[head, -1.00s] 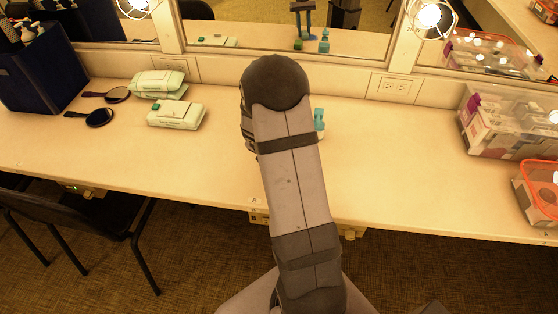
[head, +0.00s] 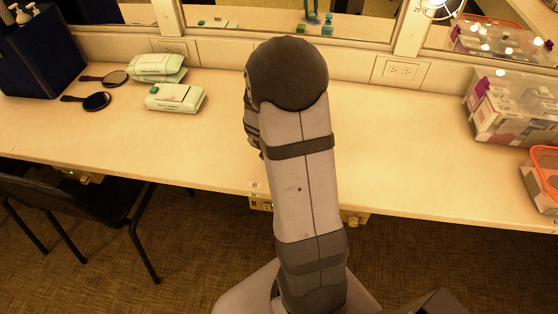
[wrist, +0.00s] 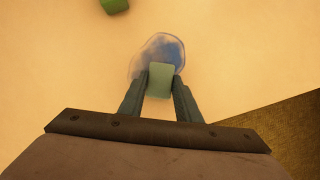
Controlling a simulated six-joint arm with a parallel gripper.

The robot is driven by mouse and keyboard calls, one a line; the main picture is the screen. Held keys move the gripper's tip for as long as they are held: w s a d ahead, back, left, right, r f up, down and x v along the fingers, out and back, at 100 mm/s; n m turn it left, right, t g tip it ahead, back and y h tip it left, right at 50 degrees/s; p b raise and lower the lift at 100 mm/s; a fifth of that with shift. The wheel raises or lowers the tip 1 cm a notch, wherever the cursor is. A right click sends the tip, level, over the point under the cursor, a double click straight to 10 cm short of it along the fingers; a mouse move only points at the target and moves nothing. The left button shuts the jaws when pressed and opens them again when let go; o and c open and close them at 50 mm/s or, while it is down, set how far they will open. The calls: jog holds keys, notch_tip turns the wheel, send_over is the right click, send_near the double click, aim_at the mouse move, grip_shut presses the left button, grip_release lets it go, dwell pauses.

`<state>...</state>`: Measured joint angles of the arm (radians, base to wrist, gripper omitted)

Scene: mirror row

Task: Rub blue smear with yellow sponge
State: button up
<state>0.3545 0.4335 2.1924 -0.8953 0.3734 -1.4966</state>
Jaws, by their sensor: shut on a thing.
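In the wrist view my gripper (wrist: 161,76) is shut on a small pale green block (wrist: 160,86). No sponge that looks clearly yellow shows. The blue smear (wrist: 165,47), a glossy see-through patch on the cream counter, lies just beyond the fingertips. The block overlaps the smear's near edge in the picture; I cannot tell whether it touches it. In the head view my arm hides the gripper, the block and the smear. The gripper's fingers show in the mirror (head: 265,20).
A darker green block (wrist: 114,5) lies beyond the smear. Wipes packs (head: 174,98) and hand mirrors (head: 97,101) lie left on the counter (head: 400,150). Clear bins (head: 515,108) stand right. The mirror wall bounds the back; a chair (head: 90,205) stands in front.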

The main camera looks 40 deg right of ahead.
jog(key=shift+w+d+p, duration=1.7)
jog(key=shift+w+d, duration=1.3)
jog(key=shift+s+d+f, duration=0.1)
jog(key=shift+d+f, duration=0.05)
jog(key=shift+d, duration=0.15)
jog(key=shift+s+d, duration=0.25)
jog(key=shift+s+b, duration=0.25)
jog(key=shift+b, duration=0.15)
jog(key=shift+s+a+b, duration=1.85)
jog(key=shift+s+a, duration=1.35)
jog(key=shift+s, duration=0.6)
jog(key=shift+s+d, duration=0.25)
jog(key=shift+d, duration=0.1)
jog(key=w+d+p, duration=0.4)
jog(key=p, duration=0.1)
jog(key=w+d+p, duration=0.3)
jog(key=shift+r, duration=0.25)
jog(key=shift+w+r+p, duration=0.1)
jog(key=shift+r+p, duration=0.1)
jog(key=shift+p, duration=0.1)
notch_tip(320, 180, up, 3)
jog(key=shift+r+p, duration=0.1)
jog(key=shift+p, duration=1.05)
notch_tip(320, 180, up, 4)
jog(key=p, duration=0.4)
jog(key=shift+r+p, duration=0.15)
jog(key=shift+p, duration=0.15)
